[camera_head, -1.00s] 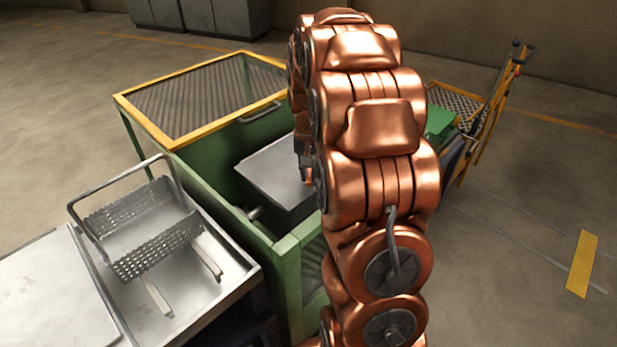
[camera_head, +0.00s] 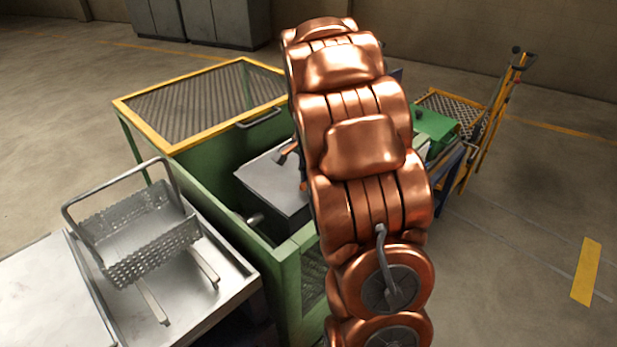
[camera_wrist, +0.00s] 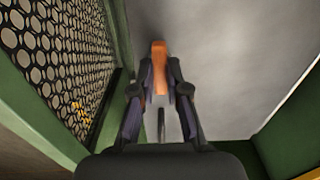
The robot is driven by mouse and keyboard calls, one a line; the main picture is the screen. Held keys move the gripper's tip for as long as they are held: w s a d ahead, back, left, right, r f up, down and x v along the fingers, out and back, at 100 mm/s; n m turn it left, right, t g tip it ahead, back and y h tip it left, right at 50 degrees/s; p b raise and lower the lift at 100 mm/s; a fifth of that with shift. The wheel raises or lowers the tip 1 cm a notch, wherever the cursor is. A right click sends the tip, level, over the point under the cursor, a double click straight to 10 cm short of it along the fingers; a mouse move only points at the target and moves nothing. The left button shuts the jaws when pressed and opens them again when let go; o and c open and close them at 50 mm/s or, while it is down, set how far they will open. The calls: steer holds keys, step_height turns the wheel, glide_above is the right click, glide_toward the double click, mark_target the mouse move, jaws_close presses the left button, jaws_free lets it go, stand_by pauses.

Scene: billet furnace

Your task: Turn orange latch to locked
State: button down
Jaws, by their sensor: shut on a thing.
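The orange latch (camera_wrist: 159,68) shows in the wrist view as a bar against a grey metal surface. My gripper (camera_wrist: 160,84) is shut on it, with one dark finger on each side of the bar. In the head view my copper arm hides the gripper and most of the work spot. Any locked or unlocked marking is not visible.
The green enclosure (camera_head: 205,205) has a yellow-framed mesh lid (camera_head: 205,100), and its mesh wall (camera_wrist: 65,60) is close on the left in the wrist view. A perforated basket (camera_head: 150,240) sits in a metal tray at left. A yellow cart (camera_head: 495,120) stands behind right.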

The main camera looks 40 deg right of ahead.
stand_by(0.4)
steer(key=c, duration=1.2)
jaws_free()
steer(key=shift+o, duration=0.2)
steer(key=shift+r, duration=0.1)
step_height(320, 180, up, 12)
